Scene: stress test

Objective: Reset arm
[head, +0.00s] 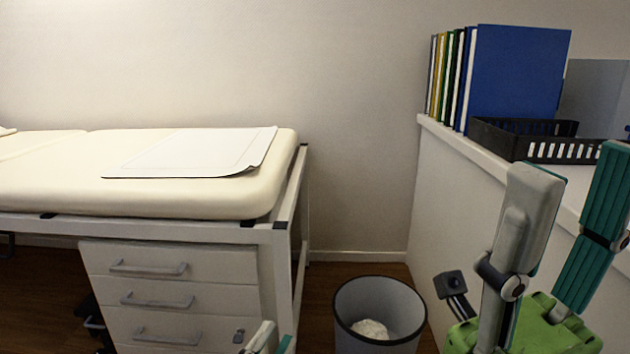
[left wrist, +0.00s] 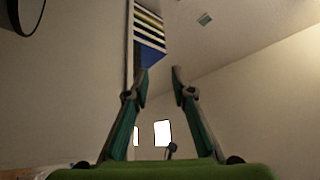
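A waste bin (head: 352,335) with crumpled white stuff stands on the floor. A padded couch (head: 50,190) stands over a drawer unit (head: 215,265) at left.

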